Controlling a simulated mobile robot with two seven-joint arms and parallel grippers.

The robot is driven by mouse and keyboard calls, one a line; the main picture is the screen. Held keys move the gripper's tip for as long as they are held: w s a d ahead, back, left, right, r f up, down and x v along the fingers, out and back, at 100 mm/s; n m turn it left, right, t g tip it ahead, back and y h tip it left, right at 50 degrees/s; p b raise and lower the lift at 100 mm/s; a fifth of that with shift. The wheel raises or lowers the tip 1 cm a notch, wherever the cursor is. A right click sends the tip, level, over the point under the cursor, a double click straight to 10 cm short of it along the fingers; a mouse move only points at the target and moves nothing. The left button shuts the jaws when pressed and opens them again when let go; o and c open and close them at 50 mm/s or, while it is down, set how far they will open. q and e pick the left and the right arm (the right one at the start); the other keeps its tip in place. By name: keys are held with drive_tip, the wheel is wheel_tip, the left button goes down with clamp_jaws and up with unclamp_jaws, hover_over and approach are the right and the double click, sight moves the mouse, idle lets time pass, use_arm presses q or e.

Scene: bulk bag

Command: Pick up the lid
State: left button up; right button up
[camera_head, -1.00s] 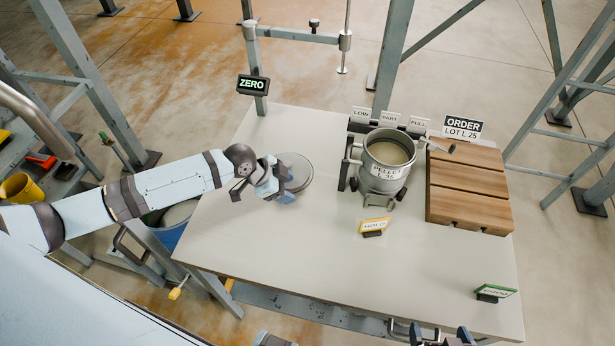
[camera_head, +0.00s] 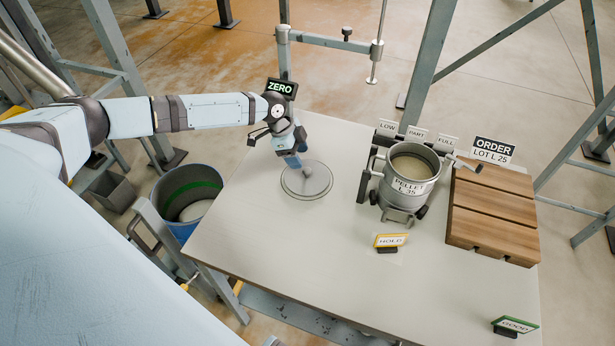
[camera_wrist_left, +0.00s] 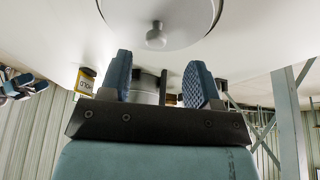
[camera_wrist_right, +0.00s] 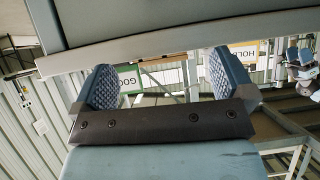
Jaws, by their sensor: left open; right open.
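The lid (camera_head: 315,182) is a grey round disc with a small knob, lying flat on the white table. In the left wrist view the lid (camera_wrist_left: 185,18) with its round knob (camera_wrist_left: 156,36) shows at the top, beyond the fingertips. My left gripper (camera_head: 294,160) is open and empty at the lid's back left edge, its fingers pointing toward it; in the left wrist view its two blue pads (camera_wrist_left: 160,80) stand apart. My right gripper (camera_wrist_right: 160,88) is open and empty below the table edge, out of the head view.
A metal pot labelled PELLET L 35 (camera_head: 404,188) stands right of the lid, beside a wooden slatted block (camera_head: 493,212). A HOLD sign (camera_head: 389,241) and a GOOD sign (camera_head: 515,325) stand in front. A blue bin (camera_head: 180,228) is left of the table. The table's front middle is clear.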

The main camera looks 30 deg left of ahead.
sight(306, 170)
use_arm(q)
drive_tip(key=shift+p+x, duration=0.35)
drive_tip(key=shift+x, duration=2.75)
drive_tip(key=shift+s+d+r, duration=0.1)
drive_tip(key=shift+s+d, duration=0.05)
drive_tip(key=shift+s, duration=0.05)
clamp_jaws()
use_arm(e)
drive_tip(key=shift+r, duration=0.3)
